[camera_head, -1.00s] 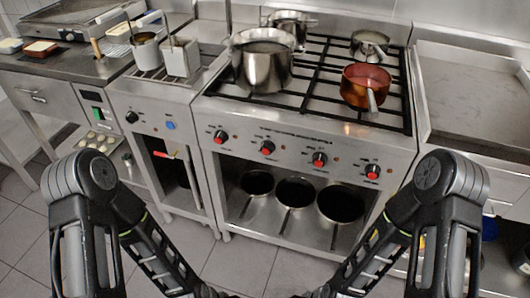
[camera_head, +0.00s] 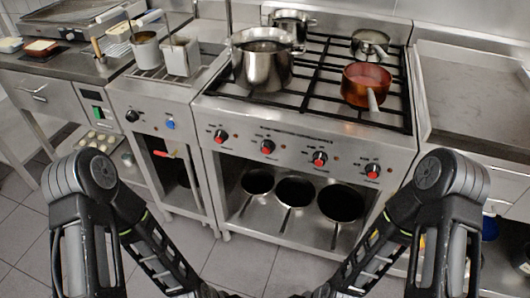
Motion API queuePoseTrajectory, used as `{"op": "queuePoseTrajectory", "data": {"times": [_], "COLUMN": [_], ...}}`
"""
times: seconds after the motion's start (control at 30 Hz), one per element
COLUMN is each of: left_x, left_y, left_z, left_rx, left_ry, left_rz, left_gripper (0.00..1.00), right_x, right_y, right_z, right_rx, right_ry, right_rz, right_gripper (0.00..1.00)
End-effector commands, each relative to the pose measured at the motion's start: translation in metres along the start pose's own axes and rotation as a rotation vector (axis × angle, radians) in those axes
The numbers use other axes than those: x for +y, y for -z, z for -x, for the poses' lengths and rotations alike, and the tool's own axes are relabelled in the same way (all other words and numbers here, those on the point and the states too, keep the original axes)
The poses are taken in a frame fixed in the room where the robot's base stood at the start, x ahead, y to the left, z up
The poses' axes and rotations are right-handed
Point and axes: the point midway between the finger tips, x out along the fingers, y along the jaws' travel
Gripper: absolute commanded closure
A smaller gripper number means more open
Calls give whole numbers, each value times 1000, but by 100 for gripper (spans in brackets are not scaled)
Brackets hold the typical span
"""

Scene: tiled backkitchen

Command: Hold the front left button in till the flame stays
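The gas range (camera_head: 300,130) stands ahead, with black grates on top and a row of several red-and-black controls on its front panel. The leftmost control (camera_head: 220,136) is red and black; another (camera_head: 267,147) sits to its right. Two more controls, one at mid-right (camera_head: 319,159) and one at far right (camera_head: 372,171), complete the row. No flame can be made out under the pots. My two arms fold down at the bottom left and bottom right, apart from the panel. Both grippers are out of the picture below the lower edge.
A large steel pot (camera_head: 262,70) stands front left on the grates, a copper saucepan (camera_head: 366,86) front right. Dark pans (camera_head: 293,192) lie on the shelf below. A fryer unit (camera_head: 165,105) adjoins on the left, a bare counter (camera_head: 475,100) on the right. Tiled floor lies before the range.

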Motion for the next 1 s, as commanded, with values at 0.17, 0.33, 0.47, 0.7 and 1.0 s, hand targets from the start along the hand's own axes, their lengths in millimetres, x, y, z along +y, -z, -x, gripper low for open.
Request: {"op": "queuePoseTrajectory", "data": {"times": [0.17, 0.33, 0.47, 0.7, 1.0], "left_x": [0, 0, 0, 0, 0], "left_y": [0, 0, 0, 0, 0], "left_z": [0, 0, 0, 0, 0], "left_rx": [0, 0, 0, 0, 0], "left_ry": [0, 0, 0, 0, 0], "left_rz": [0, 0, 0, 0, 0], "left_gripper": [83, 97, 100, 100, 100], "right_x": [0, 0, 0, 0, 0], "right_y": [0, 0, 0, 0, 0], "right_z": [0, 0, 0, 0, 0], "right_rx": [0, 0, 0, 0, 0], "right_ry": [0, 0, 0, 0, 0], "right_rz": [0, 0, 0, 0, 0], "right_gripper": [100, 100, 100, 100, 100]}}
